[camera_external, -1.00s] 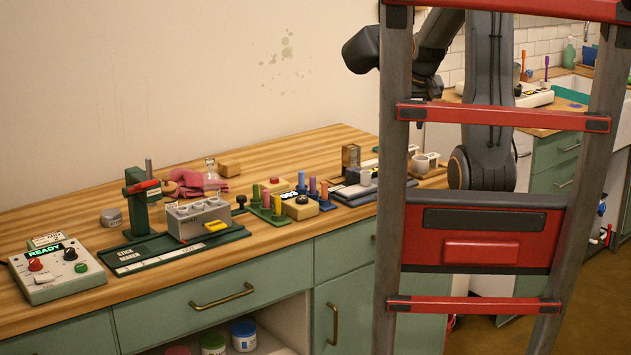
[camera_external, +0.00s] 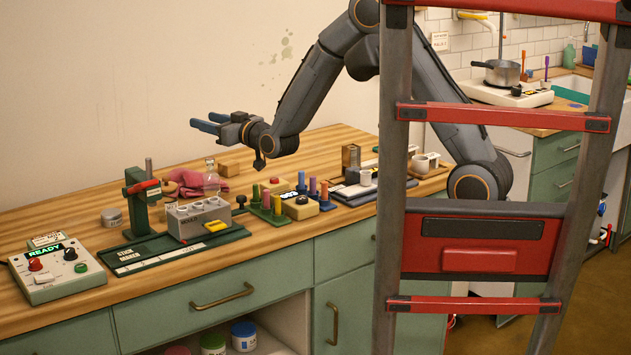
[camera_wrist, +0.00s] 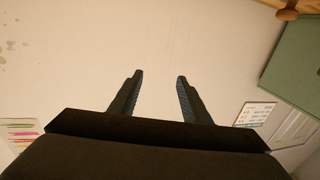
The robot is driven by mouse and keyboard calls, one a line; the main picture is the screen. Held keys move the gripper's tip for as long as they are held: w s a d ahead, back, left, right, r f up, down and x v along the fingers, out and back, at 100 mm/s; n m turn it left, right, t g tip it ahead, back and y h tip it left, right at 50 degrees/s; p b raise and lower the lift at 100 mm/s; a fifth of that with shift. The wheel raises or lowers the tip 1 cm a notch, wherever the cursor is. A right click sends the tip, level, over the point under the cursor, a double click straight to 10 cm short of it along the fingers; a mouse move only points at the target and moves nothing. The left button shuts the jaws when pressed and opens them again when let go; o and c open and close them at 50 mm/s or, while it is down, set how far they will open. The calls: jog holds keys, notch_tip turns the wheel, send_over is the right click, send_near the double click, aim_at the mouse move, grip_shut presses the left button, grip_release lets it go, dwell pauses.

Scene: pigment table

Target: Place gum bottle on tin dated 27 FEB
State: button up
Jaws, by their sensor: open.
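My gripper (camera_external: 204,121) is open and empty, held above the back of the wooden counter and pointing left. In the wrist view its two fingers (camera_wrist: 160,76) are apart with only the pale wall between them. A small clear glass bottle (camera_external: 211,178) stands on the counter below the gripper, behind a grey block; it may be the gum bottle, but no label is readable. A small grey round tin (camera_external: 111,218) sits at the left, behind the green board. I cannot read a date on it. No tin marked 27 FEB can be made out.
A green press (camera_external: 140,195) stands between the tin and the grey block (camera_external: 198,217). A control box reading READY (camera_external: 60,270) is at front left. Colored pegs (camera_external: 267,202) and a pink cloth (camera_external: 190,183) are nearby. A red-runged ladder (camera_external: 393,200) stands in front at right.

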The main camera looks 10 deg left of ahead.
aim_at(213, 161)
jog(key=f, duration=0.3)
jog(key=shift+w+d+f, duration=0.2)
jog(key=shift+w+f, duration=0.05)
jog(key=shift+w, duration=0.1)
jog(key=shift+f+p, duration=0.8)
jog(key=shift+f, duration=3.15)
jog(key=p+x, duration=0.1)
jog(key=x, duration=0.4)
jog(key=shift+f, duration=0.1)
grip_shut()
